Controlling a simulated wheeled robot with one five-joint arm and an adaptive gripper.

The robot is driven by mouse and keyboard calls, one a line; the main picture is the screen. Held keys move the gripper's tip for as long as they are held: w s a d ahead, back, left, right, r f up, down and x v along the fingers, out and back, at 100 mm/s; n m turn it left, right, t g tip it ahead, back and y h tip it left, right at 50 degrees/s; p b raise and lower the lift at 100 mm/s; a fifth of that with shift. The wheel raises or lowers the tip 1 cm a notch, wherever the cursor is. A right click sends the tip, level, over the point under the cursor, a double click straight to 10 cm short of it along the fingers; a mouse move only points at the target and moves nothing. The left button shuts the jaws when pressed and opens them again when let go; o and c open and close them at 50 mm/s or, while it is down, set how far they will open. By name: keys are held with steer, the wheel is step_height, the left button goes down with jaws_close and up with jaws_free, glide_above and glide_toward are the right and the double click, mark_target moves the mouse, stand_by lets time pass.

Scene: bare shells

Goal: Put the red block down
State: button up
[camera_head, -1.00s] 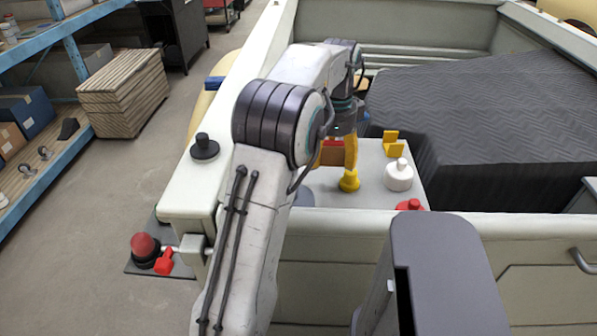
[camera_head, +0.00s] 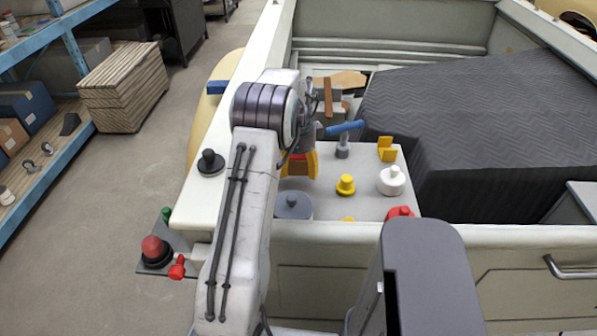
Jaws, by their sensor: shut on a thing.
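My gripper (camera_head: 301,172) hangs over the left part of a light grey panel (camera_head: 365,203) inside the pale open-topped body. Its yellow fingers are shut on the red block (camera_head: 297,167), which shows only in part beside the near finger. My own arm hides the rest of the block and the far finger. I cannot tell whether the block touches the panel.
The panel carries a yellow knob (camera_head: 345,185), a white knob (camera_head: 391,181), a red knob (camera_head: 400,212), a grey round piece (camera_head: 293,207), a yellow bracket (camera_head: 387,149) and a blue-handled valve (camera_head: 343,138). A dark padded cover (camera_head: 470,125) lies to the right.

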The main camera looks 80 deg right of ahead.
mark_target(299, 181)
steer(key=shift+f+p, duration=0.6)
steer(key=shift+f, duration=0.95)
steer(key=shift+f, duration=0.1)
steer(key=o, duration=1.2)
steer(key=shift+c, duration=0.2)
steer(key=shift+r, duration=0.7)
step_height(299, 181, up, 11)
steer(key=b, duration=0.5)
steer(key=shift+a+b, duration=0.15)
steer(key=shift+b, duration=0.15)
